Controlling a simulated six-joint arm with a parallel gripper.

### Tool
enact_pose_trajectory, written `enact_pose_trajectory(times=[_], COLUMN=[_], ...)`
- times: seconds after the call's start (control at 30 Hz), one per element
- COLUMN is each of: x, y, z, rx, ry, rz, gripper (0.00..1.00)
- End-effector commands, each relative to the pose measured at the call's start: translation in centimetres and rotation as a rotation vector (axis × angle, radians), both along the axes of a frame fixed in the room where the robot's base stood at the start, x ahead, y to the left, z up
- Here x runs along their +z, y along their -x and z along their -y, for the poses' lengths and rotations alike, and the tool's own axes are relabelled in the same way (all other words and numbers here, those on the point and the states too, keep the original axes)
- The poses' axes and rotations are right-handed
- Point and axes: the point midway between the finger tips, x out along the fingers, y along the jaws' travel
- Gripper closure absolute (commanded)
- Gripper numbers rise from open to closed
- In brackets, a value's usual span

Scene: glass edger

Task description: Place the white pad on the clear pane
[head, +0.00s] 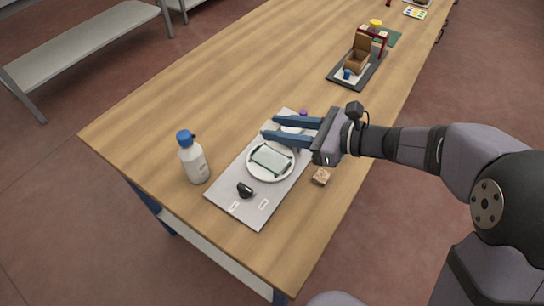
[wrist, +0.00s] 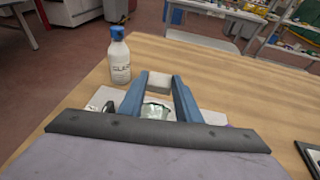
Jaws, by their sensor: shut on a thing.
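The clear pane (head: 270,160) lies on a round white plate (head: 252,171) on a grey mat. It also shows between my fingers in the wrist view (wrist: 155,111). My gripper (head: 270,127) reaches in from the right, its blue fingers just beyond the pane's far side in the head view. In the wrist view my gripper (wrist: 159,80) is shut on the pale, block-like white pad (wrist: 159,84), held between the fingertips. The pad looks apart from the pane. The fingers partly hide the pad in the head view, and its exact height is unclear.
A white bottle with a blue cap (head: 195,163) stands left of the grey mat (head: 263,213). A small black item (head: 245,190) sits on the mat's near part. A brown block (head: 320,177) lies at the right. A dark tray (head: 340,80) with a box stands further back.

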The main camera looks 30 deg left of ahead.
Motion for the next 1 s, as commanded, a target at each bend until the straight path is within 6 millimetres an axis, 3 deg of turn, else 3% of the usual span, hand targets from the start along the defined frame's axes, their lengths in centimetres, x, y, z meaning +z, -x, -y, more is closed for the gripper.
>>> enact_pose_trajectory(times=[0.4,0.67,1.0], x=[-5.3,-6.0,-9.6], y=[0.1,0.0,0.1], z=[0.0,0.0,0.0], rx=[0.001,0.003,0.002], ry=[0.002,0.001,0.003], rz=[-0.005,-0.002,-0.003], gripper=[0.90,0.90,0.90])
